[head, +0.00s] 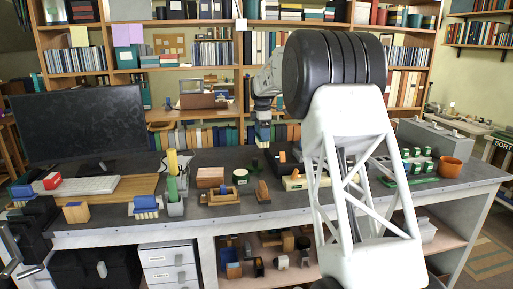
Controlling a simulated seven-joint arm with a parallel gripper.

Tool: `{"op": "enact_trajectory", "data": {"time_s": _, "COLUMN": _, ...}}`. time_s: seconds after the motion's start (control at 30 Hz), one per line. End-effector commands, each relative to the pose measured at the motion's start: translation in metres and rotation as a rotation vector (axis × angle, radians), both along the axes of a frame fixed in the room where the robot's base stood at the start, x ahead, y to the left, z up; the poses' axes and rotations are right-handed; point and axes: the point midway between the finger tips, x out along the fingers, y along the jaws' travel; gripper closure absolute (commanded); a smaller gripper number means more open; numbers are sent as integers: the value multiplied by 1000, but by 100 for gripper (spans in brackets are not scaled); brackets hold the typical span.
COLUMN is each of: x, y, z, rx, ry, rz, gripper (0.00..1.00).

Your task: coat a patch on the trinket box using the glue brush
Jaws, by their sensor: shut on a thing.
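My gripper (263,119) hangs above the back middle of the bench, pointing down. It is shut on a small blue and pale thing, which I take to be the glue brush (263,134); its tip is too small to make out. The thing is held clear of the bench top. A small brown box (210,177) stands on the bench, left of and below my gripper in the picture; it may be the trinket box, but I cannot tell for sure. No coated patch can be made out on it.
A dark vise (36,222) sits at the bench's left front edge. A monitor (84,126), a cup with upright tools (175,204), a blue and white block (145,206) and small wooden pieces stand on the bench (270,212). An orange pot (450,170) is at right. My arm hides the bench's right middle.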

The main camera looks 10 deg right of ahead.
Motion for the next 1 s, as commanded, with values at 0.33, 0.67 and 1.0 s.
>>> {"op": "enact_trajectory", "data": {"time_s": 0.33, "x": 7, "y": 21, "z": -16, "rx": 0, "ry": 1, "rz": 170, "gripper": 26}}
{"op": "enact_trajectory", "data": {"time_s": 0.67, "x": 19, "y": 63, "z": -47, "rx": 0, "ry": 1, "rz": 524, "gripper": 26}}
{"op": "enact_trajectory", "data": {"time_s": 1.0, "x": 24, "y": 89, "z": -67, "rx": 0, "ry": 0, "rz": 760, "gripper": 26}}
